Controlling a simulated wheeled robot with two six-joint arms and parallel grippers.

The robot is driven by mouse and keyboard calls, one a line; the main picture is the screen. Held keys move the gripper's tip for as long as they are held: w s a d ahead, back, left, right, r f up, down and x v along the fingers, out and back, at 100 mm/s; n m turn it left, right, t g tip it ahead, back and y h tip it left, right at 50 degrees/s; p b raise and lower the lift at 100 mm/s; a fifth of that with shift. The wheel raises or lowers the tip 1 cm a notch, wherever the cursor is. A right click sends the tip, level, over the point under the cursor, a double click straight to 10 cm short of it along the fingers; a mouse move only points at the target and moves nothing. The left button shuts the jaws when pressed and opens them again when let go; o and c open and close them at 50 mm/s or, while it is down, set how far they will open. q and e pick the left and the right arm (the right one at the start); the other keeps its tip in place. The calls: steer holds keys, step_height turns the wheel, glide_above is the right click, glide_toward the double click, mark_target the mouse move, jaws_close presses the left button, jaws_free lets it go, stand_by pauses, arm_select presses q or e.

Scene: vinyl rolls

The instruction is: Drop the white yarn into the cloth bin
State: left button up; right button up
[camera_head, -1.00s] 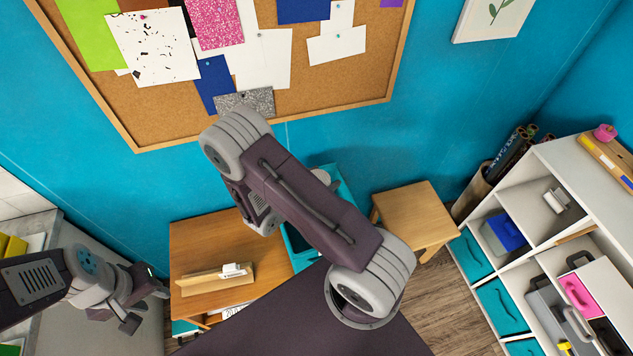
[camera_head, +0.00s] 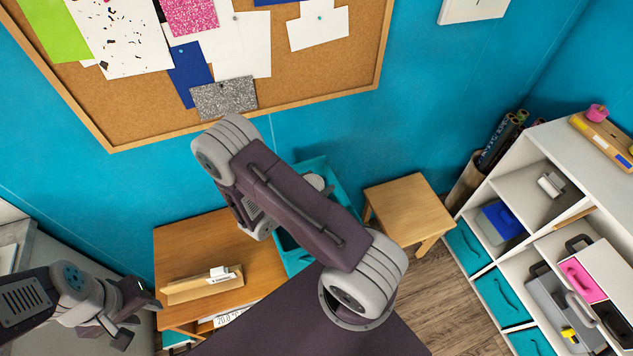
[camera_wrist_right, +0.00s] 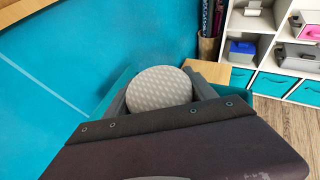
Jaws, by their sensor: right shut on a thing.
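The white yarn (camera_wrist_right: 160,90) shows in the right wrist view as a round, pale ball with a fine pattern. My right gripper (camera_wrist_right: 158,98) is shut on it, one grey finger at each side. In the head view my right arm hides most of this gripper. The teal cloth bin (camera_head: 343,190) stands by the blue wall, partly behind my right arm. In the right wrist view teal edges of it (camera_wrist_right: 112,88) show beside and below the yarn; its inside is hidden. My left gripper (camera_head: 138,321) is open and empty at the lower left.
A wooden desk (camera_head: 190,250) with a small wooden holder (camera_head: 205,285) stands left of the bin. A wooden stool (camera_head: 408,208) stands to its right. A white shelf unit (camera_head: 555,130) with teal drawers fills the right side. A cork board (camera_head: 310,75) hangs above.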

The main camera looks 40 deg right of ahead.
steer(key=o, duration=1.5)
steer(key=shift+c, duration=0.2)
steer(key=b+v, duration=0.1)
steer(key=v, duration=0.8)
steer(key=shift+a, duration=0.1)
